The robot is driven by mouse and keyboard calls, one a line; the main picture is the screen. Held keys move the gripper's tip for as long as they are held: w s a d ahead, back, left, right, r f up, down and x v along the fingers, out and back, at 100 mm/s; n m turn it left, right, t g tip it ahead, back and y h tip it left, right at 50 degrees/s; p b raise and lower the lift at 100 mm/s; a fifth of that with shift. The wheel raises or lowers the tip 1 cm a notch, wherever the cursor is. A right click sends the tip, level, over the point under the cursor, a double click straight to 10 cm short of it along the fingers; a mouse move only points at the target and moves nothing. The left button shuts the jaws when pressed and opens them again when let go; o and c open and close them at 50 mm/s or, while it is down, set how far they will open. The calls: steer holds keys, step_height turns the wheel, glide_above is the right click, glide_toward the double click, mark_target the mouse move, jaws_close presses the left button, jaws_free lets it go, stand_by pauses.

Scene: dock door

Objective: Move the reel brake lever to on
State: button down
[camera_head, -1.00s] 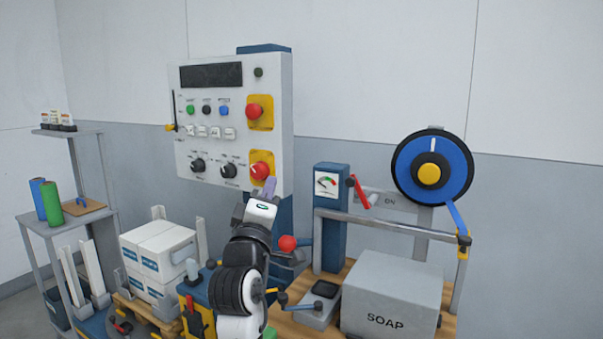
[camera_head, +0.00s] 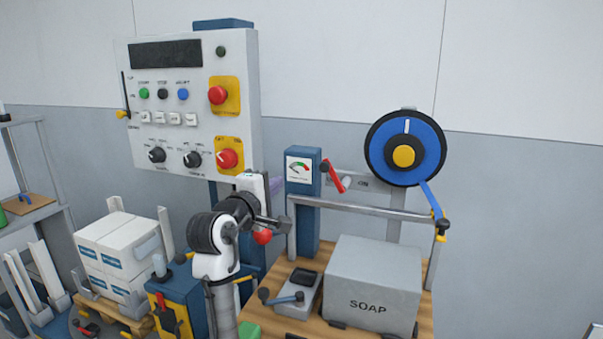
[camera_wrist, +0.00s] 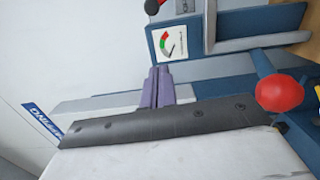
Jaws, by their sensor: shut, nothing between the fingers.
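The reel brake lever appears to be the red lever (camera_head: 335,178) on the right side of the blue gauge post (camera_head: 303,215). It slants down to the right from a black pivot, in front of a grey plate (camera_head: 367,184) marked ON. My gripper (camera_head: 275,190) is left of the gauge post, apart from the lever and partly hidden behind my wrist. In the wrist view its purple fingers (camera_wrist: 158,87) are together and empty, below the gauge (camera_wrist: 168,42). A dark pivot with a bit of red (camera_wrist: 152,6) shows at that view's top edge.
A red ball knob (camera_head: 263,237) sits close below my wrist; it also shows in the wrist view (camera_wrist: 279,93). The blue reel (camera_head: 425,145) is right of the plate. A SOAP box (camera_head: 372,285) stands below. A control panel (camera_head: 190,100) is at the left.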

mark_target(333, 178)
steer(key=w+d+p, duration=0.1)
steer(key=w+d, duration=0.1)
steer(key=w, duration=0.1)
steer(key=w+d+p, duration=0.2)
steer(key=w, duration=0.1)
steer(key=w+d+p, duration=0.1)
steer(key=w+d, duration=0.1)
steer(key=shift+w+d+r, duration=0.2)
steer(key=shift+w+d, duration=0.1)
steer(key=shift+w, duration=0.1)
steer(key=shift+s+d+f+p, duration=0.1)
steer(key=shift+d+p, duration=0.25)
steer(key=shift+d, duration=0.15)
steer(key=shift+m, duration=0.3)
steer(key=shift+s+d+r+m, duration=0.2)
steer(key=shift+r+m, duration=0.1)
steer(key=shift+m, duration=0.1)
steer(key=shift+w, duration=0.15)
